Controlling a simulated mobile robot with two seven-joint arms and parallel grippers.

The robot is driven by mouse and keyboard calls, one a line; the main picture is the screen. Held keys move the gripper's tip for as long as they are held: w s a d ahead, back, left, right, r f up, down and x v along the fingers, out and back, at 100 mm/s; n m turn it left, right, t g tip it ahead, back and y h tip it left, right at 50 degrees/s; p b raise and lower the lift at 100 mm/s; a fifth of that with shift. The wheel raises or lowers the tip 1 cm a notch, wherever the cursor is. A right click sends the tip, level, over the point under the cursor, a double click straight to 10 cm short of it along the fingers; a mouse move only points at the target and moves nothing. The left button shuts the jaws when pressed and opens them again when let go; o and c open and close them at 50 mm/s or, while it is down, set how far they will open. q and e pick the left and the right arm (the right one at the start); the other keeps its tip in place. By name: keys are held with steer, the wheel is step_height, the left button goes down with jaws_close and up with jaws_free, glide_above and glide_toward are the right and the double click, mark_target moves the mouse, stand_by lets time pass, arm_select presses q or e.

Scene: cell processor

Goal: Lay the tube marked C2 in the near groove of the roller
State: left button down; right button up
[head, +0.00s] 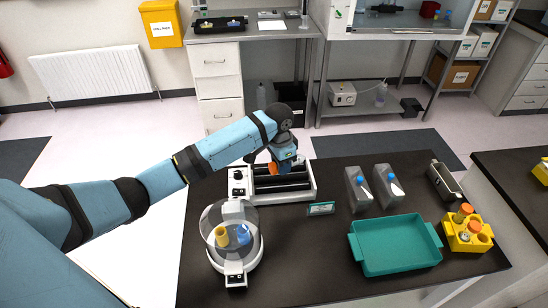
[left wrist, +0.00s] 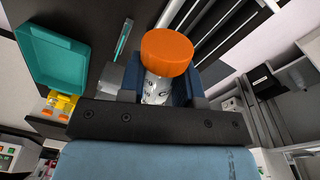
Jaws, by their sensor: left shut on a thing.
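My left gripper (head: 284,164) is shut on an orange-capped tube (head: 273,169), above the roller. The left wrist view shows the tube's orange cap (left wrist: 168,50) and part of its pale body between the fingers (left wrist: 160,88). Its lower part is hidden and I cannot read its marking. The roller (head: 239,183) is a white device with dark bars and grooves, on the dark bench. The arm and gripper cover part of its back. I cannot tell whether the tube touches the bars. My right gripper is not in view.
A round clear-lidded device (head: 231,268) stands in front of the roller. To the right are a small sign (head: 321,209), two grey flasks with blue caps (head: 358,190), a teal tray (head: 400,268) and a yellow rack (head: 462,243) with orange-capped tubes.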

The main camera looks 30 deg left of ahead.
arm_select(q)
steer(key=w+a+f+m+b, duration=0.1)
steer(key=f+b, duration=0.1)
steer(key=f, duration=0.1)
steer(key=w+a+f+m+b, duration=0.1)
steer(key=w+a+f+b, duration=0.1)
steer(key=f, duration=0.2)
steer(key=w+a+f+m+b, duration=0.1)
steer(key=f+b, duration=0.1)
steer(key=f, duration=0.1)
steer(key=shift+w+a+f+m+y, duration=0.2)
steer(key=shift+w+a+m+y, duration=0.1)
steer(key=shift+m, duration=0.1)
steer(key=shift+f, duration=0.95)
steer(key=c, duration=0.7)
jaws_free()
steer(key=shift+c, duration=0.2)
step_height(320, 180, up, 14)
